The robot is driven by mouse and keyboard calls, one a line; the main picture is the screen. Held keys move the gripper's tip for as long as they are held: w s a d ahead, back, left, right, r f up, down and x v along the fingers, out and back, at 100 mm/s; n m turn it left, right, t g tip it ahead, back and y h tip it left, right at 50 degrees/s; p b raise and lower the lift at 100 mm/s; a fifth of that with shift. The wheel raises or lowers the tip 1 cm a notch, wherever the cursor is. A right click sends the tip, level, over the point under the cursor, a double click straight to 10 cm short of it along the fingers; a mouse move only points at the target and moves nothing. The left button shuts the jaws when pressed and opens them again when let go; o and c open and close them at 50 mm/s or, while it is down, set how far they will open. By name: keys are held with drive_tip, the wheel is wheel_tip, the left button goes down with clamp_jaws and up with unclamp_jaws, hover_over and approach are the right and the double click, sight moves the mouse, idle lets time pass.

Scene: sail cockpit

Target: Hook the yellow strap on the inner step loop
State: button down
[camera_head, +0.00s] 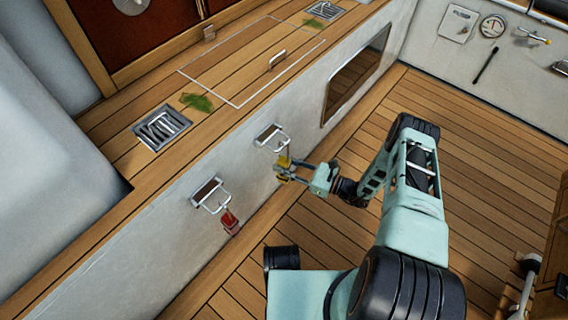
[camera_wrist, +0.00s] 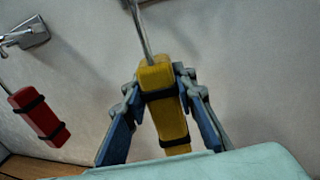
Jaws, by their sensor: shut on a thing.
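The yellow strap (camera_head: 284,160) is a yellow block with a dark band and a thin metal hook. My gripper (camera_head: 286,173) is shut on it, with a finger on each side of the block. The wrist view shows the yellow strap (camera_wrist: 171,120) upright, its metal rod (camera_wrist: 141,35) rising to the top edge. A metal step loop (camera_head: 269,136) on the white wall is right above the strap. The hook overlaps this loop in the head view; I cannot tell whether it is around the bar. The hook's top end is mostly cut off in the wrist view.
A second step loop (camera_head: 208,193) to the left carries a red strap (camera_head: 230,222), which also shows in the wrist view (camera_wrist: 39,116). The white wall is close behind my gripper. The wooden deck (camera_head: 480,150) to the right is mostly clear.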

drive_tip(key=c, duration=1.5)
unclamp_jaws()
